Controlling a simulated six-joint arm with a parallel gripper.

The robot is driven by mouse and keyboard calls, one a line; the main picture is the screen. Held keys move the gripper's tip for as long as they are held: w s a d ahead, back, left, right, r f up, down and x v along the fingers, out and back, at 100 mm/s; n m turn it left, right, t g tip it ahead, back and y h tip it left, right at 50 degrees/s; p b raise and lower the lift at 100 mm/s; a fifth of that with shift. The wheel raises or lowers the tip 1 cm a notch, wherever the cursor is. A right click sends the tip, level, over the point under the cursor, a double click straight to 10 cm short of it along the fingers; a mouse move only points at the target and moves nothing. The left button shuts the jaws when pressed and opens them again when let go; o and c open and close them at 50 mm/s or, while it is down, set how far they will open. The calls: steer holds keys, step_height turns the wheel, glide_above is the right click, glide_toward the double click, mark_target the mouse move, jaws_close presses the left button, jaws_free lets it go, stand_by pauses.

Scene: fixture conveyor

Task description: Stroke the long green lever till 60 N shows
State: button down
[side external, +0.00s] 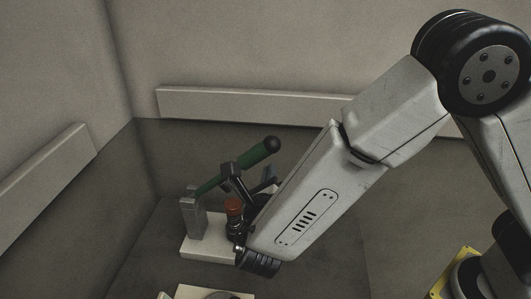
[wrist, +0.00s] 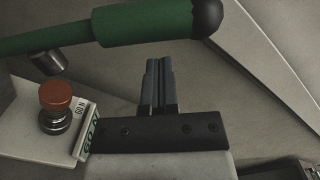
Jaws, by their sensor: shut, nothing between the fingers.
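The long green lever (side external: 235,170) slants up to the right to a black knob, pivoted on a grey post (side external: 193,215) on a white base (side external: 206,245). In the wrist view the lever's green grip (wrist: 140,22) crosses the top, ending in the black knob. My gripper (wrist: 159,65) is shut and empty, its fingertips just below the grip in the picture; I cannot tell whether they touch it. An orange-capped plunger (wrist: 55,95) stands under the lever, beside a label reading 60 N (wrist: 82,120). In the side view my arm hides part of the fixture.
Another pale fixture (side external: 205,292) is cut off at the bottom edge of the side view. White rails (side external: 250,103) run along the walls behind. The dark table is clear left of the lever's base.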

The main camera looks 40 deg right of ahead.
mark_target(257, 156)
steer(key=shift+w+a+r, duration=0.1)
steer(key=shift+w+r, duration=0.1)
steer(key=shift+r, duration=0.05)
steer(key=shift+r, duration=0.1)
stand_by(0.3)
steer(key=shift+w+a+r+n, duration=0.35)
steer(key=shift+r+n, duration=0.1)
steer(key=shift+r, duration=0.2)
steer(key=shift+w+a+r+n, duration=0.35)
steer(key=shift+r+n, duration=0.1)
steer(key=shift+r, duration=0.15)
steer(key=w+a+r+n, duration=0.6)
steer(key=w+a, duration=0.2)
steer(key=shift+w+a+r+y, duration=0.3)
steer(key=shift+w+a+r, duration=0.05)
steer(key=shift+r, duration=0.05)
steer(key=shift+s+d, duration=0.1)
steer(key=shift+s, duration=0.05)
steer(key=s+a, duration=0.4)
steer(key=s, duration=0.6)
steer(key=shift+s+a+f, duration=0.15)
steer(key=shift+s+a, duration=0.1)
steer(key=shift+a, duration=0.1)
